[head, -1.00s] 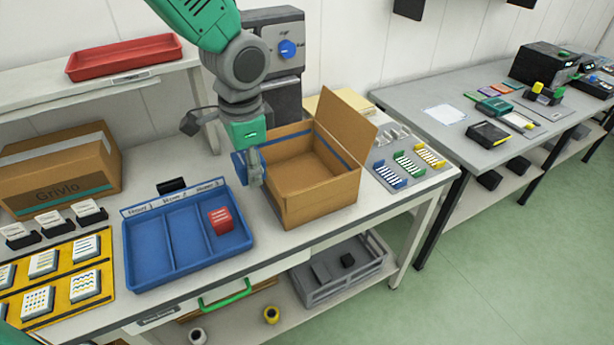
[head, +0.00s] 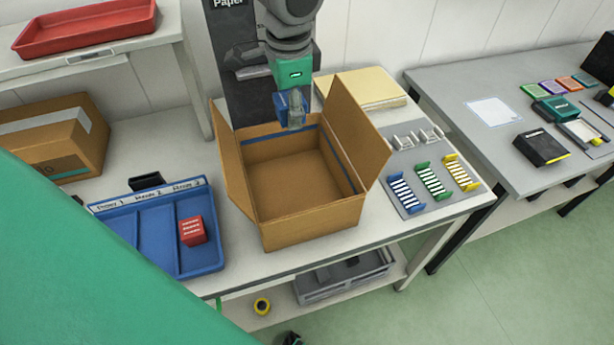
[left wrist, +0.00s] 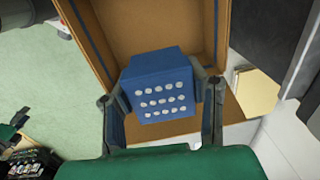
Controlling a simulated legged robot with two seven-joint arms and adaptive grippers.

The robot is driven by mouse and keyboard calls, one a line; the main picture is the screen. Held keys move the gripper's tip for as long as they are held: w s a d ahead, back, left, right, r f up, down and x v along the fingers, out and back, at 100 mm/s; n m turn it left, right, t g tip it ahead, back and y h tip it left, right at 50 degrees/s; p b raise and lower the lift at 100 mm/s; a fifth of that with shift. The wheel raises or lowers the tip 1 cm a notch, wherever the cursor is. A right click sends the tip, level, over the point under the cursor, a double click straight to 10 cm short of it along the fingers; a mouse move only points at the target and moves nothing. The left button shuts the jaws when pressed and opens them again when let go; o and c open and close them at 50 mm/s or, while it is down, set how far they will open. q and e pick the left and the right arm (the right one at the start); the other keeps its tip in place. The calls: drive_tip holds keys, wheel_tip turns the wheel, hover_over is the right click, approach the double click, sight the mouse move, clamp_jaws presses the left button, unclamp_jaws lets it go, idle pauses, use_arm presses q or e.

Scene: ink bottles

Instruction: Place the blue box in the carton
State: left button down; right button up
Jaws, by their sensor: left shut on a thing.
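The blue box (left wrist: 158,88), with rows of white dots on its face, is held between the fingers of my left gripper (left wrist: 163,105) in the left wrist view. In the head view the left gripper (head: 292,115) is over the back edge of the open carton, and part of the blue box (head: 282,104) shows beside its fingers. The carton (head: 312,222) is brown cardboard with its side flaps up, and its visible inside is empty. The carton's inner wall also shows beyond the box in the left wrist view (left wrist: 120,30). My right gripper is not in view.
A blue divided tray (head: 155,235) with a red box (head: 192,231) stands left of the carton. A grey mat with coloured racks (head: 433,180) lies to its right. A dark machine (head: 228,70) stands behind, and a yellowish stack (head: 365,88) lies at the back right.

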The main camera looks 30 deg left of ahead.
use_arm(q)
drive_tip(key=f, duration=0.1)
drive_tip(key=w+f+b, duration=0.1)
drive_tip(key=shift+w+f+b, duration=0.15)
drive_tip(key=shift+f+b, duration=0.15)
drive_tip(key=shift+f, duration=0.05)
wheel_tip(320, 180, down, 3)
drive_tip(key=s+b, duration=0.2)
drive_tip(key=b, duration=0.7)
hover_over(296, 193)
wheel_tip(296, 193, down, 9)
wheel_tip(296, 193, down, 6)
drive_tip(key=shift+d+r, duration=0.1)
wheel_tip(296, 193, down, 3)
drive_tip(key=shift+s+r, duration=0.1)
drive_tip(key=shift+f+b, duration=0.3)
drive_tip(key=shift+f, duration=0.1)
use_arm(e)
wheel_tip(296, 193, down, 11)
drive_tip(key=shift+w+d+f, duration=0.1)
